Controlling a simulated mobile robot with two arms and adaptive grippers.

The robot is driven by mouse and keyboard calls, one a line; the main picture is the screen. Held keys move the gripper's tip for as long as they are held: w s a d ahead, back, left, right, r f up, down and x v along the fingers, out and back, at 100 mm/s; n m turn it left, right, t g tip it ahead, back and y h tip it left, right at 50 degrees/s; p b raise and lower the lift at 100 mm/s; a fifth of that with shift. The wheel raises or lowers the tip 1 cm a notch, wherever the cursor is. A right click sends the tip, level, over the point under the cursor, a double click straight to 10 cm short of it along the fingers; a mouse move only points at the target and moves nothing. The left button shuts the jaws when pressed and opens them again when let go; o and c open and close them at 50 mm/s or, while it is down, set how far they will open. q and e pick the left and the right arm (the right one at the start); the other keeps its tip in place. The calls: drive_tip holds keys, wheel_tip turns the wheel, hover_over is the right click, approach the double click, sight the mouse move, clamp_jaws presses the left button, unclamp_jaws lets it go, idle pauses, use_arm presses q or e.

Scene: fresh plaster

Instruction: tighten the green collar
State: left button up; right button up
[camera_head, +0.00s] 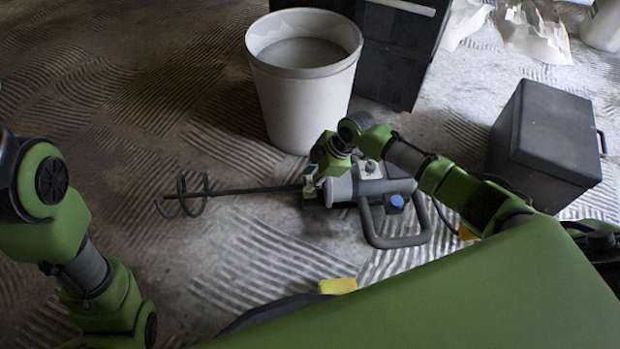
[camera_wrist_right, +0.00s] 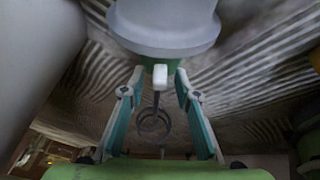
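A grey mixer drill (camera_head: 370,185) lies on the floor, its long stirring rod and coiled paddle (camera_head: 182,196) pointing left. It also shows in the right wrist view, its grey body (camera_wrist_right: 163,22) at the top. The green collar (camera_wrist_right: 149,65) sits just under the grey flange, with a small pale lug on its near side. My right gripper (camera_wrist_right: 159,78) is open, its two pale fingertips apart on either side of the collar and lug. In the head view my right gripper (camera_head: 312,184) is at the drill's front end, partly hiding the collar. My left gripper is out of view.
A white bucket (camera_head: 300,95) with grey content stands right behind the drill. A black case (camera_head: 545,135) stands at the right, dark crates (camera_head: 395,50) behind. A yellow sponge (camera_head: 338,286) lies in front. The ridged floor at the left is free.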

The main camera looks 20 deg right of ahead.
drive_tip(key=shift+c, duration=0.3)
clamp_jaws()
